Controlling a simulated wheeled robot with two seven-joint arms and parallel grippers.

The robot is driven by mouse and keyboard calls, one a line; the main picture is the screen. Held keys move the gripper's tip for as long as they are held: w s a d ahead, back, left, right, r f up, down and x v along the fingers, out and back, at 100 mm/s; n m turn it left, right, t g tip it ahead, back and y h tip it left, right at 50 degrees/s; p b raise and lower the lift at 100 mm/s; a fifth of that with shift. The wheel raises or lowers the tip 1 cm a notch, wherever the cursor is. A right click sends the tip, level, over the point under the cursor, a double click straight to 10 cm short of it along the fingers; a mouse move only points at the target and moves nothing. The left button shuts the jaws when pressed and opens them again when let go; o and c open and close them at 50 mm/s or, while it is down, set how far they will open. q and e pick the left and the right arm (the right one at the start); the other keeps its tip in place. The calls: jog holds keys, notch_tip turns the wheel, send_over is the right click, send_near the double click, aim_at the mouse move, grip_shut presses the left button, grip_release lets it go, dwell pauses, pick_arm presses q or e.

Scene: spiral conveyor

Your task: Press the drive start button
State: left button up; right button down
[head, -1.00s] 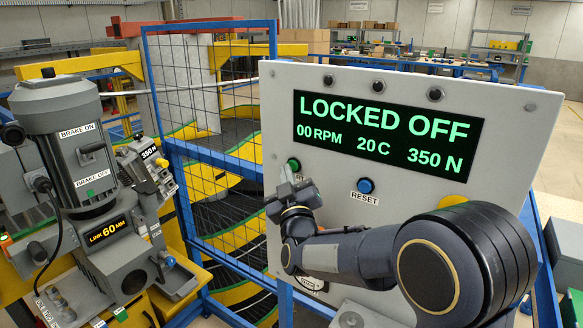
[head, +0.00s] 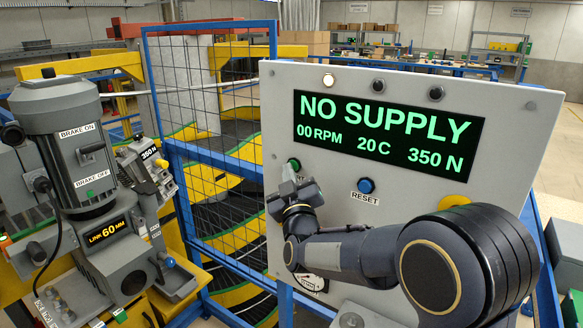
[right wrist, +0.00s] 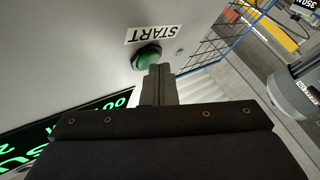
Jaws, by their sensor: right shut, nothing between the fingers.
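The green start button (head: 295,164) sits at the left of the grey control panel (head: 530,130), partly behind my fingers. In the right wrist view the green button (right wrist: 147,57) shows next to its START label (right wrist: 153,33), which is upside down there. My right gripper (head: 287,174) is shut and empty. Its fingertips (right wrist: 160,70) lie right at the button's edge in the wrist view; I cannot tell whether they touch it. The panel display (head: 388,134) reads NO SUPPLY, 00 RPM, 20 C, 350 N. My left gripper is out of view.
A blue RESET button (head: 366,185) is right of the start button. A lit white lamp (head: 329,80) and two dark ones top the panel. A blue mesh fence (head: 215,130) stands left of the panel. A grey motor (head: 65,140) with brake labels stands far left.

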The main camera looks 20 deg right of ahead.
jog(key=shift+s+a, duration=0.5)
jog(key=shift+a, duration=0.1)
jog(key=shift+s+a, duration=0.8)
jog(key=shift+a, duration=0.2)
jog(key=shift+s+a, duration=0.75)
jog(key=shift+a, duration=0.25)
jog(key=shift+d+f, duration=0.1)
jog(key=shift+d, duration=0.05)
jog(key=s+d+f+m+g+y, duration=0.2)
jog(key=s+d+f+g+y, duration=0.2)
jog(key=s+f+g+y, duration=0.15)
jog(key=s+f+m+g, duration=0.1)
jog(key=s+f+g, duration=0.2)
jog(key=s, duration=0.6)
jog(key=s+f+m+g+y, duration=0.1)
jog(key=s+f+g, duration=0.2)
jog(key=s, duration=0.6)
jog(key=s+f+m+g, duration=0.1)
jog(key=s+f+g, duration=0.3)
jog(key=s, duration=0.6)
notch_tip(320, 180, down, 2)
jog(key=shift+d+f+m+y, duration=0.1)
jog(key=shift+d+m+y, duration=0.05)
jog(key=shift+m+y, duration=0.2)
